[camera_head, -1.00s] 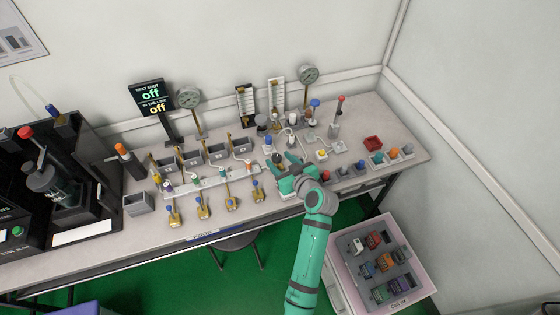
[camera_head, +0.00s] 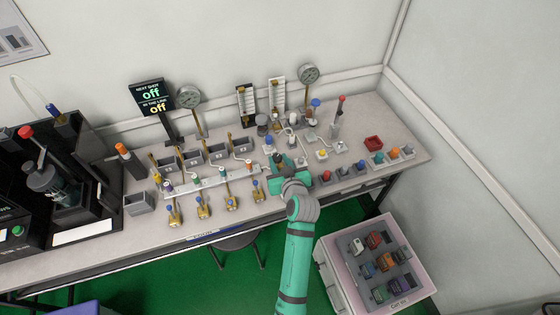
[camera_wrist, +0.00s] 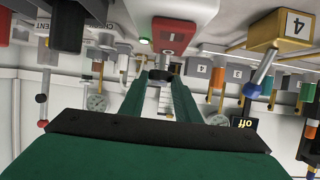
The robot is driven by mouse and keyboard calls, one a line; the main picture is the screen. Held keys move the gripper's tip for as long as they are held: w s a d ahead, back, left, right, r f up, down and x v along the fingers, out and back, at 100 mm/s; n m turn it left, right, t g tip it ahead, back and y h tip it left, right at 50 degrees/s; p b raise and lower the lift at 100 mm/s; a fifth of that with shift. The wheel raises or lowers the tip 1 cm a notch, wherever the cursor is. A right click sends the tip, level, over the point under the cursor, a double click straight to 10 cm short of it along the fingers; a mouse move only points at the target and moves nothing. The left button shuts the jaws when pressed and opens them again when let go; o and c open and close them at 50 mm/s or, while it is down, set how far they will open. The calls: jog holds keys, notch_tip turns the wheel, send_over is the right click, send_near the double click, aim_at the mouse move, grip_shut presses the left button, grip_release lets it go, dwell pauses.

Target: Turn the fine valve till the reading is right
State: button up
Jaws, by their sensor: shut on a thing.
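My gripper (camera_head: 283,163) is at the front middle of the bench, right of the row of yellow blocks. In the wrist view, which is upside down, its fingers (camera_wrist: 160,82) close around a small black knob (camera_wrist: 161,74), seemingly the fine valve. In the head view this dark knob (camera_head: 277,158) is partly covered by the gripper. A red-faced device with a white casing (camera_wrist: 178,30) is close to the fingertips in the wrist view. Two round gauges, left (camera_head: 188,97) and right (camera_head: 308,75), stand at the back; their needles are too small to read.
Two tall scale panels (camera_head: 277,96) stand behind the gripper. A blue-topped fitting (camera_head: 315,104) and a red-topped post (camera_head: 337,115) stand to the right. Yellow blocks with blue levers (camera_head: 231,203) line the front left. A tray of coloured units (camera_head: 380,268) is at lower right.

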jog(key=m+h, duration=0.1)
jog(key=h, duration=0.1)
jog(key=a+m+h, duration=0.1)
jog(key=m, duration=0.1)
jog(key=shift+h, duration=0.4)
jog(key=shift+a+m+h, duration=0.15)
jog(key=shift+m+h, duration=0.6)
jog(key=shift+h, duration=0.1)
jog(key=shift+a+m+h, duration=0.1)
jog(key=shift+m+h, duration=0.65)
jog(key=shift+h, duration=0.1)
jog(key=shift+m+g+h, duration=0.3)
jog(key=shift+m+h, duration=0.1)
jog(key=o, duration=1)
jog(key=shift+o, duration=0.2)
jog(key=v, duration=1)
jog(key=shift+s, duration=0.35)
